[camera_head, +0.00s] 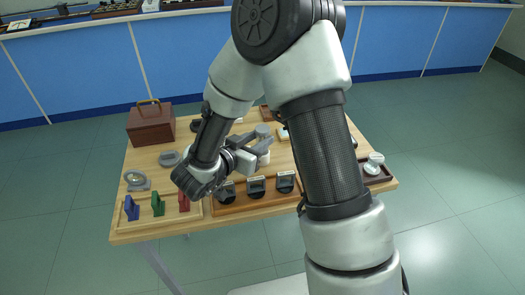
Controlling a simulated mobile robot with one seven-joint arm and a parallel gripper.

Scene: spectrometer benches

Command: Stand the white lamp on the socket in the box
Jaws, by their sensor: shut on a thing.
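My gripper (257,150) is over the middle of the wooden table, reaching in from the left side of my arm. It is shut on a small whitish thing (264,158) that shows just at its fingers; this looks like the white lamp, but it is small and partly covered. A grey cylinder (262,131) shows just behind the fingers. I cannot make out the socket. A brown box (151,124) with a handle on top stands at the table's back left corner, apart from my gripper, and its inside is not visible.
A wooden tray (205,211) at the front left holds blue, green and red pieces. Beside it, another tray (240,209) holds three dark labelled holders. A dark tray (384,177) with a pale round-topped item is at right. My arm hides much of the table's right half.

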